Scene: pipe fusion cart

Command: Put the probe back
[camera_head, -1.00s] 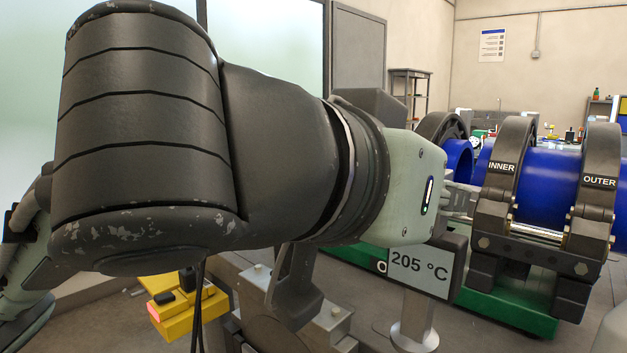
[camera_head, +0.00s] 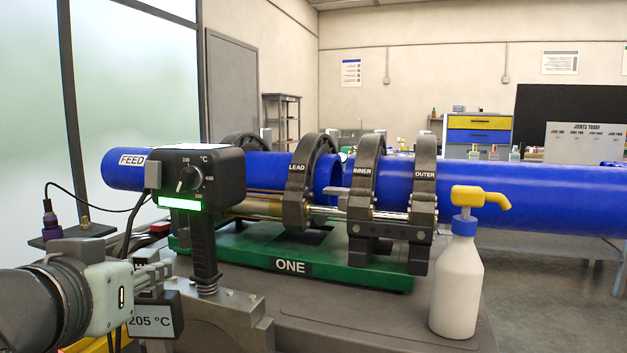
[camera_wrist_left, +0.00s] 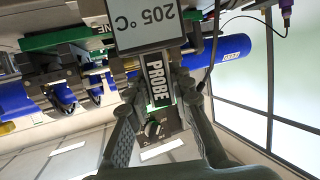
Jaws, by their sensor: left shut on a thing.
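The probe is a dark handheld unit with a grey display (camera_head: 152,320) that reads 205 °C. My left gripper (camera_head: 152,272) is shut on it at the lower left of the head view, left of the heater handle. In the left wrist view the probe's display (camera_wrist_left: 146,24) appears upside down, and a black strip marked PROBE (camera_wrist_left: 157,80) sits between the fingers (camera_wrist_left: 160,92). The fingers partly hide the probe. A purple-ended plug (camera_head: 49,222) with a black cable stands at the left; it also shows in the left wrist view (camera_wrist_left: 286,12). My right gripper is not in view.
The black heater unit (camera_head: 197,172) with dial and lit green strip stands close right of the left gripper. Behind it, clamps hold blue pipes (camera_head: 500,192) on a green base (camera_head: 345,272) marked ONE. A white pump bottle (camera_head: 457,285) stands at front right. Cart top between is clear.

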